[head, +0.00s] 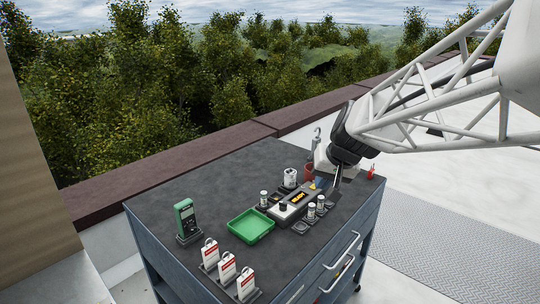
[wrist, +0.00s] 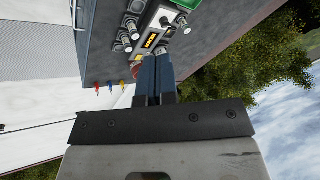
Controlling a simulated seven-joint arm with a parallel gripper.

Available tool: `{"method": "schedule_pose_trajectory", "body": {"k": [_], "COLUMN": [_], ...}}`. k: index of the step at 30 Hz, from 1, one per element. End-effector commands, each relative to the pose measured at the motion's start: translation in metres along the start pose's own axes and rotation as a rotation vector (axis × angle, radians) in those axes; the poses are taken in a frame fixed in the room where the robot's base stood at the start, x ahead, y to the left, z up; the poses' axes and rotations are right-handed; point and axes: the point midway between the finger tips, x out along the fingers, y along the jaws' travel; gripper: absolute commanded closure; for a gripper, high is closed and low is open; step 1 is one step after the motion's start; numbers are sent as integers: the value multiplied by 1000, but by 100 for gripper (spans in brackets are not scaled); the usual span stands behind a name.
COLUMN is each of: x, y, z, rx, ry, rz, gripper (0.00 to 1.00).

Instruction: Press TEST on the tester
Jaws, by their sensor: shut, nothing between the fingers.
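The tester appears to be the grey box (head: 296,203) with a dark display and amber characters, in the middle of the cart top. It also shows in the wrist view (wrist: 150,40), just beyond the fingertips. A small yellow patch lies at its end near my gripper. No TEST label is legible. My gripper (head: 321,184) is shut and empty, its dark blue fingers pointing down by the far right end of the tester. In the wrist view the fingers (wrist: 155,58) overlap the tester's edge. I cannot tell whether they touch it; they hide part of that end.
Small cylinders (head: 320,202) stand on holders beside the tester. A green tray (head: 250,226), a green handheld meter (head: 185,218) and several red-and-white tags (head: 228,268) occupy the left and front. A white can (head: 290,178) and red cup (head: 308,172) stand behind. The cart top's far left is clear.

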Motion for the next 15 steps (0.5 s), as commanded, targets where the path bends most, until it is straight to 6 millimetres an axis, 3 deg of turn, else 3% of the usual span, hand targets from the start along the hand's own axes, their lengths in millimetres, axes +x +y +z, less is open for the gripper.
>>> {"method": "schedule_pose_trajectory", "body": {"k": [15], "x": [75], "y": [17], "z": [-128], "rx": [90], "ry": [115], "rz": [-86], "gripper": [100]}}
